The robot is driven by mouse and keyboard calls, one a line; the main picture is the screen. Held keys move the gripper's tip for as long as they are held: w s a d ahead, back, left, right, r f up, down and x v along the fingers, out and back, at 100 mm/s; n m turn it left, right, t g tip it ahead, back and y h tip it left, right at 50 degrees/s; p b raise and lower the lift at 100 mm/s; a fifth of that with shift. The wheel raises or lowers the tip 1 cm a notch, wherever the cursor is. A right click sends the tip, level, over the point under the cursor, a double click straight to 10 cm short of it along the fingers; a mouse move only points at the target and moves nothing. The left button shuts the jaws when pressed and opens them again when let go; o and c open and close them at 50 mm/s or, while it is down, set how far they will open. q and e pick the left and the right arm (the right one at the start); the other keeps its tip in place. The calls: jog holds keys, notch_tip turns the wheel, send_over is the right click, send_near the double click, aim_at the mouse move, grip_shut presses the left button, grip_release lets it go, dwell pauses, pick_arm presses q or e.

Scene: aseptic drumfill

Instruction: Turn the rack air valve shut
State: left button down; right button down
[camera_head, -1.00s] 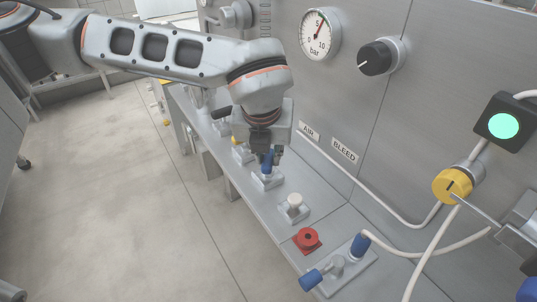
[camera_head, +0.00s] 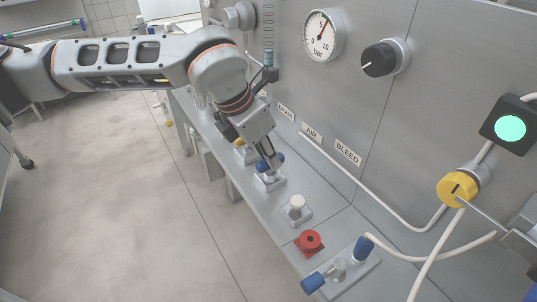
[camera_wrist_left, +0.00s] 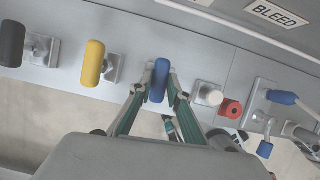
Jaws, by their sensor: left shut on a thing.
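The rack air valve is the blue handle (camera_head: 263,167) on a grey block, on the bench below the AIR label (camera_head: 312,133). In the left wrist view the blue handle (camera_wrist_left: 159,82) stands upright in the picture, roughly parallel to its yellow neighbour. My left gripper (camera_head: 272,161) reaches down to it at a tilt and partly hides it. In the left wrist view the fingers (camera_wrist_left: 162,80) are shut on the handle, one on each side. My right gripper is not in view.
A yellow handle (camera_wrist_left: 93,63) and a black handle (camera_wrist_left: 11,43) stand on one side. A white knob (camera_head: 297,202), a red knob (camera_head: 309,241) and a blue-handled fitting (camera_head: 338,268) stand on the other. The steel panel with a gauge (camera_head: 323,37) rises behind. Open floor (camera_head: 130,200) lies left.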

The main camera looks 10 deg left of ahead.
pick_arm(q)
jog(key=shift+m, duration=0.3)
jog(key=c, duration=1.9)
grip_release()
jog(key=shift+r, duration=0.1)
jog(key=v, duration=1.2)
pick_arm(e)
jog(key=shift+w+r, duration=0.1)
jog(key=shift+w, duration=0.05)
pick_arm(q)
jog(key=shift+a, duration=0.1)
